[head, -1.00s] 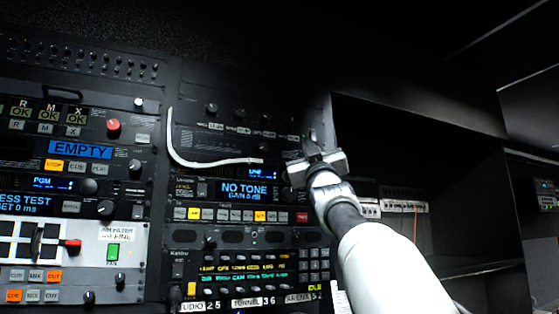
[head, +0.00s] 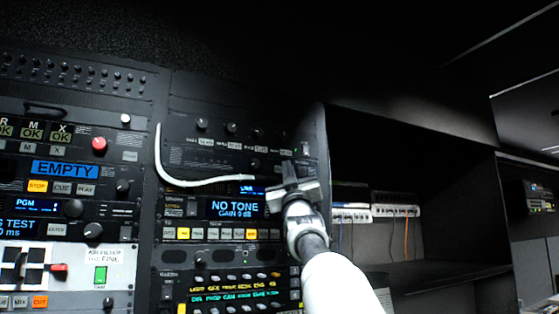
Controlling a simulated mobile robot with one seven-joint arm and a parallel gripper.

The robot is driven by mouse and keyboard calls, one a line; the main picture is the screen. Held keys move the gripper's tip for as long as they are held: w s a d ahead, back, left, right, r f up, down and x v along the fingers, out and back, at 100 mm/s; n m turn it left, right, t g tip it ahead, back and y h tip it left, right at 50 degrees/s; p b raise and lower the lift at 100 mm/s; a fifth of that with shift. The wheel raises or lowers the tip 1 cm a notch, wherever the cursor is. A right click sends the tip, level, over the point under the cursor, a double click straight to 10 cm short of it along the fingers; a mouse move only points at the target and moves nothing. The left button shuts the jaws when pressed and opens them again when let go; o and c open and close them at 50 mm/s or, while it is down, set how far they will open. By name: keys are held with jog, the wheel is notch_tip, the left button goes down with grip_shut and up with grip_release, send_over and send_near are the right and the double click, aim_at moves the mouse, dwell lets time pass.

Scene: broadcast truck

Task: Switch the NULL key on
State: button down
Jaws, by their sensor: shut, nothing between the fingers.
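A rack unit with a blue NO TONE, GAIN 0 dB display (head: 235,208) stands in the middle rack. Below it runs a row of small keys (head: 211,234), mostly grey with a lit yellow one near the left and a lit yellow-orange one further right. I cannot read the key labels, so I cannot tell which is NULL. My gripper (head: 288,172) is shut and empty, in front of the unit's right side, right of the display and pointing up. My wrist hides the right end of the key row. Contact with the panel cannot be told.
A white cable (head: 195,182) loops over the panel above the display. Small knobs (head: 231,128) line the unit above. The left rack has an EMPTY display (head: 65,170) and a red knob (head: 99,144). An open dark bay with white patch units (head: 395,211) lies to the right.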

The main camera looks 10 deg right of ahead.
jog(key=shift+w+a+p, duration=0.2)
jog(key=shift+w+p, duration=0.15)
jog(key=shift+w, duration=0.35)
jog(key=shift+w, duration=0.1)
dwell(1.5)
jog(key=shift+w+a, duration=0.1)
jog(key=shift+w, duration=0.2)
jog(key=shift+w+a, duration=0.1)
jog(key=shift+w, duration=0.2)
dwell(0.7)
jog(key=shift+f, duration=0.1)
jog(key=shift+s+d+b, duration=0.2)
jog(key=shift+s+b, duration=0.5)
jog(key=shift+b, duration=0.1)
